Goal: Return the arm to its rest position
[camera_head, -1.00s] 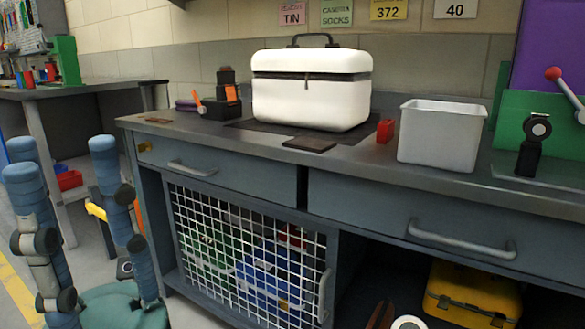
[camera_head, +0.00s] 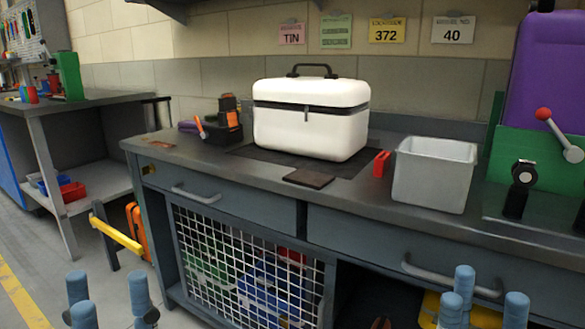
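My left gripper (camera_head: 108,297) is at the bottom left of the head view, in front of the workbench and to the left of its wire-mesh door. Three blue fingertips point up. They stand apart with nothing visible between them. My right gripper (camera_head: 484,302) is at the bottom right, in front of the bench's right-hand part. Its three blue fingertips also point up and stand apart, with nothing visible between them. The picture's lower edge cuts off both palms and both arms.
The workbench (camera_head: 240,190) carries a white case (camera_head: 310,125), a grey bin (camera_head: 433,175), a red block (camera_head: 381,163) and a dark flat plate (camera_head: 308,179). A yellow bar (camera_head: 117,233) stands beside the bench's left end. Open floor lies at the lower left.

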